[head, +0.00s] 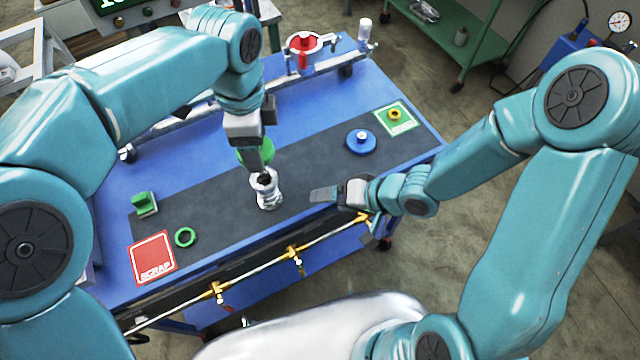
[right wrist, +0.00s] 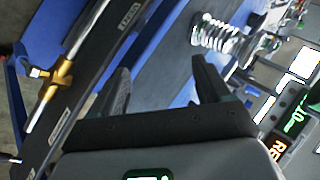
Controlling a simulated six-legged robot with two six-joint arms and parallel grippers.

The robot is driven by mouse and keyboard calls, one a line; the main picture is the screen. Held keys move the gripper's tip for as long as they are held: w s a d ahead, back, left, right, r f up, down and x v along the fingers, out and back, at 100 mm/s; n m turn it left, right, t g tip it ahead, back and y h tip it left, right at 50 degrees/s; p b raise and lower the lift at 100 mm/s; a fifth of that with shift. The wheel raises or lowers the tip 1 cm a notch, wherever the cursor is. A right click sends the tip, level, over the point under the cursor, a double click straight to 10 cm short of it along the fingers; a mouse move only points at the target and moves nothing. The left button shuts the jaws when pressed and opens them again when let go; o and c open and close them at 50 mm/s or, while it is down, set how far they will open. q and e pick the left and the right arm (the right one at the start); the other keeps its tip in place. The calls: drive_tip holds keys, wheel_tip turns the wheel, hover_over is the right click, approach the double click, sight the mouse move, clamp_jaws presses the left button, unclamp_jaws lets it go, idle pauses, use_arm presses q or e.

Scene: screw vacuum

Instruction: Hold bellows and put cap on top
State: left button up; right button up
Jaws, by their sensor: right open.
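The silver ribbed bellows (head: 267,192) stands on the dark mat in the head view. It also shows at the top of the right wrist view (right wrist: 222,38). My left gripper (head: 262,174) points down at the bellows' top end; whether its fingers close on it is hard to see. My right gripper (head: 322,194) is open and empty, low over the mat's front edge, to the right of the bellows and apart from it. A round blue piece with a raised knob (head: 360,141), which looks like the cap, lies on the mat at the right.
A green round part (head: 243,155) is partly hidden behind my left gripper. A green block (head: 144,203), a green ring (head: 185,237) and a red SCRAP plate (head: 152,258) lie left. A green square with a yellow ring (head: 395,116) lies far right. A brass-fitted pipe (head: 292,254) runs along the front.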

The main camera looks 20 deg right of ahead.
sight(277, 190)
drive_tip(key=w+r+n+y, duration=0.1)
drive_tip(key=n, duration=0.1)
drive_tip(key=r+n+t, duration=0.1)
drive_tip(key=r+n, duration=0.1)
drive_tip(key=w+r+n+t+y, duration=0.1)
drive_tip(key=n, duration=0.1)
drive_tip(key=shift+w+a+r+y, duration=0.2)
drive_tip(key=shift+w+a+y, duration=0.1)
drive_tip(key=shift+w, duration=0.05)
drive_tip(key=n, duration=0.3)
drive_tip(key=a+n+g+y, duration=0.1)
drive_tip(key=n, duration=0.2)
drive_tip(key=s+a+n+y, duration=0.1)
drive_tip(key=n, duration=0.3)
drive_tip(key=shift+a+g, duration=0.15)
drive_tip(key=shift+g, duration=0.25)
drive_tip(key=shift+w+a+f, duration=0.1)
drive_tip(key=shift+a, duration=0.2)
drive_tip(key=x, duration=1.1)
drive_tip(key=shift+w+a, duration=0.1)
drive_tip(key=shift+w, duration=0.05)
